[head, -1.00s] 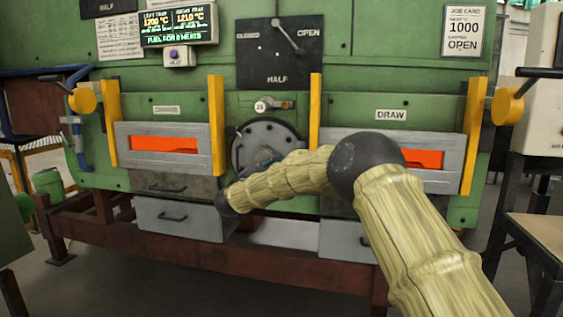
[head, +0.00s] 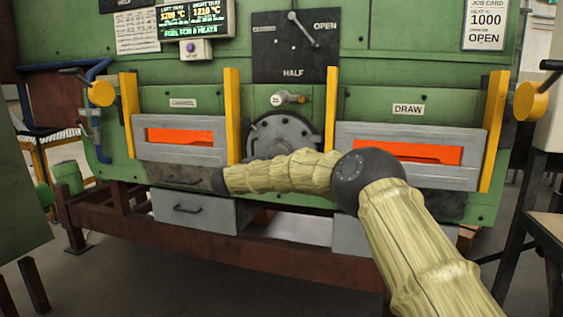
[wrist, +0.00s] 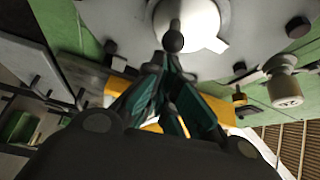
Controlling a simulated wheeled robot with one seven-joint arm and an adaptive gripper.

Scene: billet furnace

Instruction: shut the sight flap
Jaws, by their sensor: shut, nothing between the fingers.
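A round, dark grey bolted plate (head: 283,132) sits between the two furnace doors in the head view; my arm covers its lower part. In the wrist view, a grey plate (wrist: 250,22) carries a pale round piece (wrist: 203,28) with a dark ball knob (wrist: 173,41). The pale piece looks like the sight flap, but I cannot tell surely, nor whether it is open or shut. My gripper (wrist: 163,66) is shut and empty, its teal fingertips just below the knob in the picture. I cannot tell if they touch.
A fitting marked 25 (head: 288,98) sticks out above the round plate. Yellow posts (head: 232,115) flank it. The left door (head: 180,155) and right door (head: 380,168) show glowing orange slots. A grey drawer (head: 195,210) juts out below.

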